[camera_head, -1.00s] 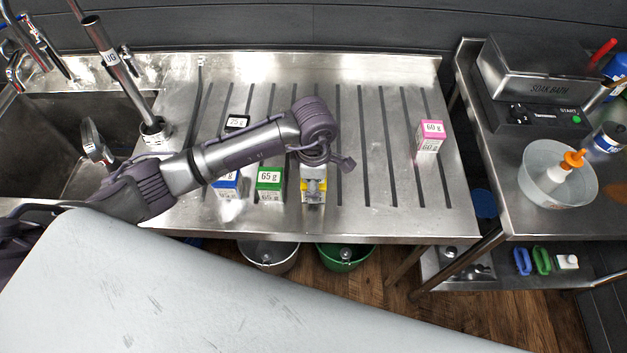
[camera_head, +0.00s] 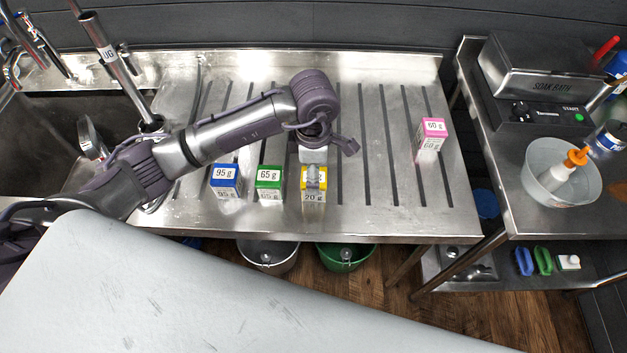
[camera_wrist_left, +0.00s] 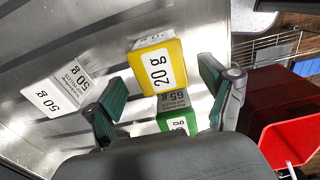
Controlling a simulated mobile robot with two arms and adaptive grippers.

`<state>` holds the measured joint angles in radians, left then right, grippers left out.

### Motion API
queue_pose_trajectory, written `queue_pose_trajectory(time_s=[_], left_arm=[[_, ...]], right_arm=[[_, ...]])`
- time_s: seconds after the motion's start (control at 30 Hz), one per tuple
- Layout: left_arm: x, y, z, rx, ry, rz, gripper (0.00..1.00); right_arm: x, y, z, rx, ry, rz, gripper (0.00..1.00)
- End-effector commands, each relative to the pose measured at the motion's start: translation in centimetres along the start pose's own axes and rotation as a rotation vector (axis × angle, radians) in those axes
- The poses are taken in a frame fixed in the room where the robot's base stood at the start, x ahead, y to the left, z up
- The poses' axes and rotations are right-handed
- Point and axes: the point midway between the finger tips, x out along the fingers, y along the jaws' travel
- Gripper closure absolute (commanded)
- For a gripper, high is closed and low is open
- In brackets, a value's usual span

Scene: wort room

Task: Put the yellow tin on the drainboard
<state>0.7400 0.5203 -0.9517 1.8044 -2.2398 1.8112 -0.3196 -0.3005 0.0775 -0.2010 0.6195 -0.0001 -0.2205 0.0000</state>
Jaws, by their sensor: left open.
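The yellow tin (camera_head: 313,198), marked 20 g, stands upright near the front of the ribbed steel drainboard (camera_head: 385,222). In the left wrist view, the yellow tin (camera_wrist_left: 158,68) shows just beyond and between my fingers. My left gripper (camera_head: 315,178) is above the tin in the head view, pointing down. In the left wrist view, my left gripper (camera_wrist_left: 162,88) has its green-padded fingers spread apart, with visible gaps to the tin. My right gripper is not in view.
A green 65 g tin (camera_head: 269,184) and a blue 95 g tin (camera_head: 226,181) stand left of the yellow one. A pink 60 g tin (camera_head: 431,137) stands at the right. A white 50 g block (camera_wrist_left: 58,88) shows in the wrist view. The sink (camera_head: 50,125) is left.

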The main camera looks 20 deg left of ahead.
Motion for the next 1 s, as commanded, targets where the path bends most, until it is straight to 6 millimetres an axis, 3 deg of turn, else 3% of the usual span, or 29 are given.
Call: queue_pose_trajectory(time_s=[0.2,0.4,1.0], left_arm=[[-4.4,0.1,0.0,0.001,-0.001,0.005,0.17],[-6.8,0.1,0.0,-0.001,0.0,0.001,0.17],[-7.3,0.0,0.0,-0.001,0.0,-0.001,0.17]], right_arm=[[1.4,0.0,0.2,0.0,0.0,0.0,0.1],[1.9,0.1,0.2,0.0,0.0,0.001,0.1],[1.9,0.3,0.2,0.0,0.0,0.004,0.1]])
